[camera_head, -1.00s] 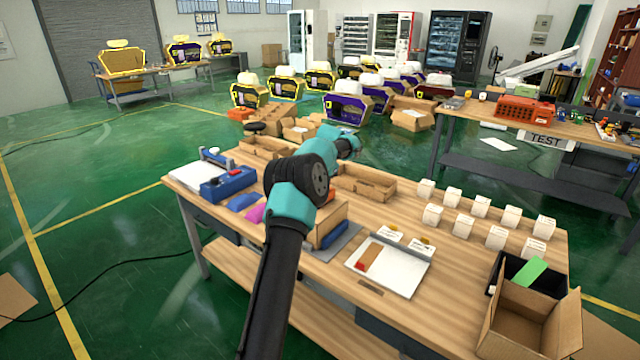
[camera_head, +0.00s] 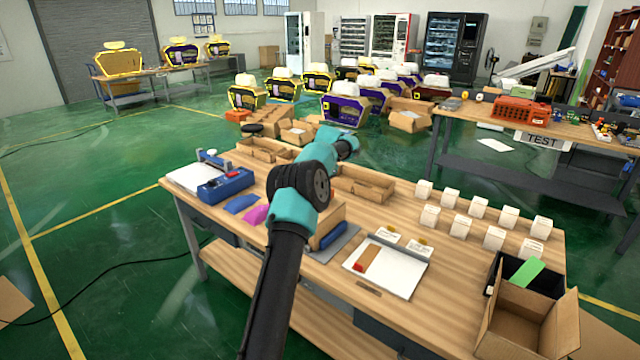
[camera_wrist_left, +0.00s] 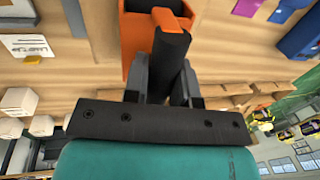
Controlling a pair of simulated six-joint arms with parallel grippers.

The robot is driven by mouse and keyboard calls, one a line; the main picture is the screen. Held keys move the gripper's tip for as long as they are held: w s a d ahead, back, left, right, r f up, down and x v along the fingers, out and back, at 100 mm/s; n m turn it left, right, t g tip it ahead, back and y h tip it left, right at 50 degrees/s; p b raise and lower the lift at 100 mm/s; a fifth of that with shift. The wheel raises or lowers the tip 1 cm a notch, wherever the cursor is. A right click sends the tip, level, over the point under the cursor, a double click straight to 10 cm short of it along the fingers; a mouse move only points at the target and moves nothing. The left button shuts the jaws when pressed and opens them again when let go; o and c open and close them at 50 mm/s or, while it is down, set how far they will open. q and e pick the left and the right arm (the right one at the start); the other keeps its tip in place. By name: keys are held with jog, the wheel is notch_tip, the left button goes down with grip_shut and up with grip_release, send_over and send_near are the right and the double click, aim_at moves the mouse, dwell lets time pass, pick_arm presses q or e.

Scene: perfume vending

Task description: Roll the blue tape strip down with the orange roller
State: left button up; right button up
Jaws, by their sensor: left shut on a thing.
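My left gripper (camera_wrist_left: 165,75) is shut on the black handle (camera_wrist_left: 172,45) of the orange roller (camera_wrist_left: 134,42) in the left wrist view. The roller's far end reaches the top edge of that view. In the head view my own arm hides the left gripper and the roller. Beside the arm there, a cardboard box (camera_head: 330,217) stands on the table, with a blue piece (camera_head: 333,236) low at its right side. I cannot tell whether this blue piece is the tape strip. My right gripper is not in view.
A blue device (camera_head: 226,187) and blue (camera_head: 240,203) and magenta (camera_head: 255,215) pieces lie left of the arm. A white board (camera_head: 388,270), several small white boxes and an open carton (camera_head: 520,320) are to the right. Bare tabletop (camera_head: 450,285) lies between.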

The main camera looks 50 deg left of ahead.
pick_arm(q)
jog(key=shift+w, duration=0.5)
